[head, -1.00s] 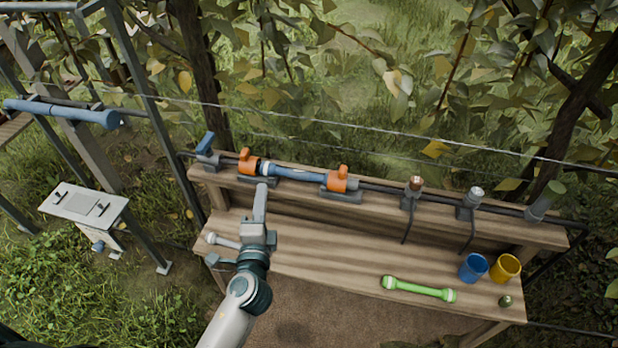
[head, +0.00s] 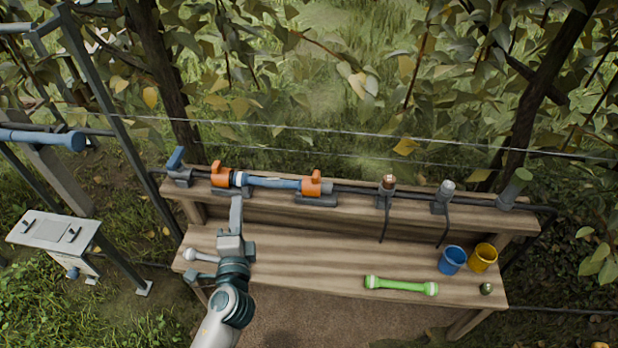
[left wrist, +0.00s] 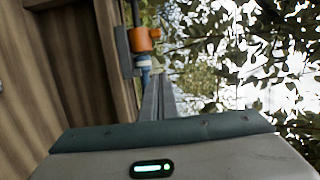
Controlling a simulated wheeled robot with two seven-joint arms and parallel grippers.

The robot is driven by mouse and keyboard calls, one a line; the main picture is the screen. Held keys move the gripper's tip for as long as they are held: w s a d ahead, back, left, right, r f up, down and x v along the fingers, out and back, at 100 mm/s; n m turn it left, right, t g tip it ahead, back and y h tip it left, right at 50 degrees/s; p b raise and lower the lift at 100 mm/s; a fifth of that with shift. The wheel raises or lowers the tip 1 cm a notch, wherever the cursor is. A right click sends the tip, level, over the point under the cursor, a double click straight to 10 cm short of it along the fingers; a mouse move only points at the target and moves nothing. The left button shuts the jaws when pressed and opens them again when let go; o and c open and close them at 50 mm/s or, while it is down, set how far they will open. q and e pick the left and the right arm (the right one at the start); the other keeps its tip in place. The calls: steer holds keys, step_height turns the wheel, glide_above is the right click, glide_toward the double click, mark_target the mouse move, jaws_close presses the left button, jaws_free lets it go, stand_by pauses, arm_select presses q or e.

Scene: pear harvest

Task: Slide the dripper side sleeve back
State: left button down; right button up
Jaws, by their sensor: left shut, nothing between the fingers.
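The pipe line on the bench's raised back shelf has an orange sleeve on each side of a blue pipe piece (head: 268,183). The dripper side sleeve (head: 312,186) is the right one, nearer the two drippers (head: 388,184) (head: 446,190). The other orange sleeve (head: 221,176) is at the left, beside the blue-handled valve (head: 176,162). My left gripper (head: 237,201) is shut and empty, just in front of the blue piece's left end. I cannot tell whether it touches. The left wrist view shows its fingers (left wrist: 158,95) near an orange sleeve (left wrist: 143,40). My right gripper is out of view.
The wooden bench (head: 310,268) holds a green-ended bar (head: 400,285), a blue cup (head: 452,260), a yellow cup (head: 484,257) and a small dark green item (head: 486,289). A grey-white piece (head: 201,256) lies left of my arm. A wire and branches cross behind.

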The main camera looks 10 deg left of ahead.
arm_select(q)
steer(key=s+d+f+n+g+h+p, duration=0.1)
steer(key=d+n+g+h+p, duration=0.15)
steer(key=d+n+h, duration=0.95)
steer(key=a+n+y+p, duration=0.1)
steer(key=n, duration=0.5)
steer(key=a+n+t+y+p, duration=0.1)
steer(key=a+n, duration=0.1)
steer(key=n, duration=0.4)
steer(key=w+a+r+n+t+y+p, duration=0.1)
steer(key=n, duration=0.5)
steer(key=shift+a+y+p, duration=0.2)
steer(key=shift+y+p, duration=0.1)
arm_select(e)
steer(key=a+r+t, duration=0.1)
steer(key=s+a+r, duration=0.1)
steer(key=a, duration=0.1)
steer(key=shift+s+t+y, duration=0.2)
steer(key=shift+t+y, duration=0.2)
arm_select(q)
steer(key=shift+w, duration=0.15)
